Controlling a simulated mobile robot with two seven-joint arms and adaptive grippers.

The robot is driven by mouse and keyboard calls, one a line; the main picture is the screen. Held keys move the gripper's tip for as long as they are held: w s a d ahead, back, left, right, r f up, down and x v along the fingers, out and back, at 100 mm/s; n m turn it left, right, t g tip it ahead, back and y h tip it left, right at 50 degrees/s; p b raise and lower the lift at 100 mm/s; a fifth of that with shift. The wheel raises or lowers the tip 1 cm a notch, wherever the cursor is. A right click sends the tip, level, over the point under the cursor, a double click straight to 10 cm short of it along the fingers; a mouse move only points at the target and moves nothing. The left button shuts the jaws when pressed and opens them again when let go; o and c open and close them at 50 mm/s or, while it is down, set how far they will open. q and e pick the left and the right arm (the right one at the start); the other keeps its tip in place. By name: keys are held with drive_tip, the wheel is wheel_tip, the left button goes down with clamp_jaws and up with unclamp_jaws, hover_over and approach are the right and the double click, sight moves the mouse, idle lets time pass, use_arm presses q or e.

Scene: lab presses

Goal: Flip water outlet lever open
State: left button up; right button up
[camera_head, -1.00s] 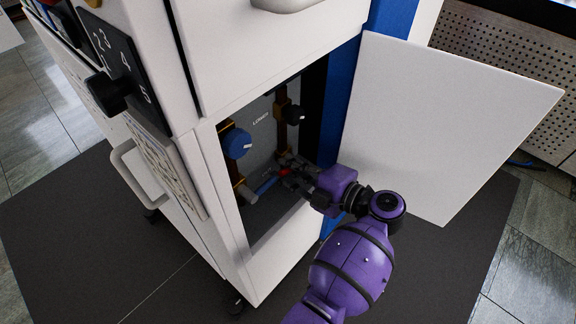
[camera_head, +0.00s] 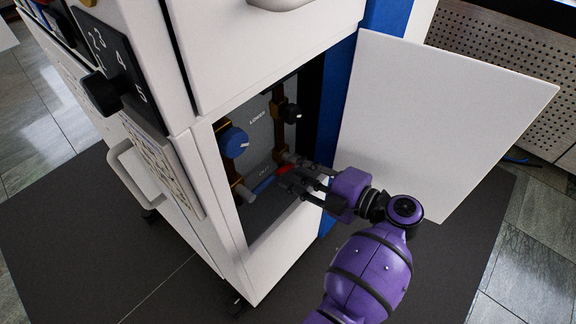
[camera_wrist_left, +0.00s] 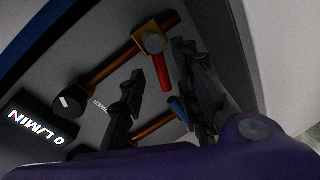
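A red lever (camera_head: 284,168) sits on brass pipework low inside the open cabinet of the white press. The red lever (camera_wrist_left: 161,72) also shows in the left wrist view, extending from a round grey valve end. A blue lever (camera_head: 264,185) lies to its left, near faint lettering that seems to start with "OUT". I cannot tell for sure which lever is the water outlet's. My left gripper (camera_head: 291,176) is open at the red lever. In the left wrist view its spread fingers (camera_wrist_left: 158,62) stand on either side of the red lever; contact is unclear. My right gripper is not in view.
A blue round knob (camera_head: 234,141) and a black knob (camera_head: 291,113) sit above the levers. The white cabinet door (camera_head: 440,120) stands open at right. The cabinet's white front frame (camera_head: 285,255) borders the opening. A flow display (camera_wrist_left: 38,128) is at left in the wrist view.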

use_arm(q)
drive_tip(key=v, duration=0.8)
drive_tip(key=shift+s+d+r, duration=0.1)
drive_tip(key=shift+d, duration=0.05)
